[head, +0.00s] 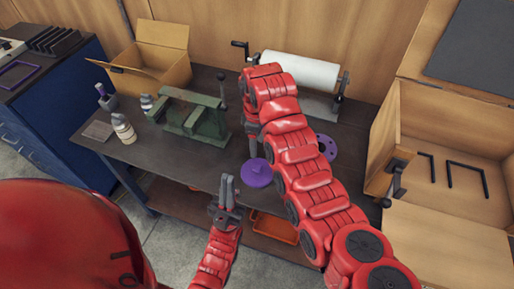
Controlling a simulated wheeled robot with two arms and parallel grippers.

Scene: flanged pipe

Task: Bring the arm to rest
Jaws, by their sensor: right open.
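My right arm reaches over the workbench from the lower right. Its gripper (254,152) points down, open, just above or behind a purple disc with a raised centre (257,174) near the bench's front edge. I cannot tell whether it touches the disc. My left gripper (228,180) is lower, pointing up in front of the bench edge, with nothing seen between its fingers. Its fingers look close together, and I cannot tell whether they are shut. A purple flange with holes (327,147) is partly hidden behind my right arm.
The dark workbench (180,167) carries a green vise (195,115), an open cardboard box (152,62), bottles (123,128) and a white roll (300,71) on a stand. An orange tray (273,227) sits below. A wooden cabinet (440,130) stands right, a blue cabinet (55,110) left.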

